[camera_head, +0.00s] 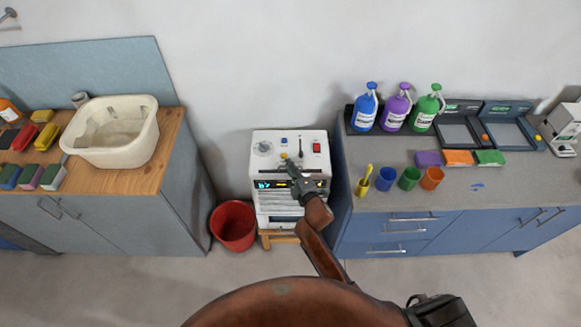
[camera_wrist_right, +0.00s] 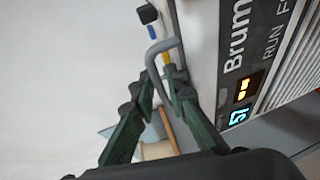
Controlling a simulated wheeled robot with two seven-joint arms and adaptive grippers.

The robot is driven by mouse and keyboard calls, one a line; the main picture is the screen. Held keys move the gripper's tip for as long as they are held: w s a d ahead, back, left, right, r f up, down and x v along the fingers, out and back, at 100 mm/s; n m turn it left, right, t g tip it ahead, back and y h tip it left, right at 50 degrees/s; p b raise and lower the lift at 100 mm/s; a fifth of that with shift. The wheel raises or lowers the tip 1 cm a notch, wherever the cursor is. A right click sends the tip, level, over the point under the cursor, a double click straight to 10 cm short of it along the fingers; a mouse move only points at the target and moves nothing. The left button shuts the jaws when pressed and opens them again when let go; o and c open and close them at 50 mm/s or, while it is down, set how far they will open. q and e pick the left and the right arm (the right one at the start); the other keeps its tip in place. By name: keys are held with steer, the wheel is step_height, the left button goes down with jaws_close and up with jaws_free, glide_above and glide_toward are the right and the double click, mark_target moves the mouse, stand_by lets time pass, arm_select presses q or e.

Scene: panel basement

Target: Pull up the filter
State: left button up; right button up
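The filter itself cannot be made out. A grey bent handle (camera_wrist_right: 153,61) rises from the machine's top in the right wrist view. It also shows as a thin upright bar in the head view (camera_head: 300,148). My right gripper (camera_wrist_right: 160,82) is at the machine's top front, its green fingers apart. The handle's lower leg passes between the fingertips; whether they touch it I cannot tell. In the head view this gripper (camera_head: 291,164) partly hides the panel. My left gripper is not in view.
A red bucket (camera_head: 233,226) stands left of the machine. The left counter (camera_head: 157,172) holds a white basin (camera_head: 113,154) and sponges. The blue right counter (camera_head: 400,240) stands close on the right, with bottles, cups and sponges on top. The wall is close behind.

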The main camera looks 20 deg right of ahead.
jaws_close()
steer(key=shift+f, duration=0.1)
stand_by(0.3)
step_height(320, 180, up, 21)
steer(key=p, duration=1.7)
steer(key=shift+p, duration=0.3)
steer(key=shift+w, duration=0.1)
steer(key=shift+o, duration=0.4)
jaws_free()
steer(key=shift+d, duration=0.1)
steer(key=shift+f, duration=0.1)
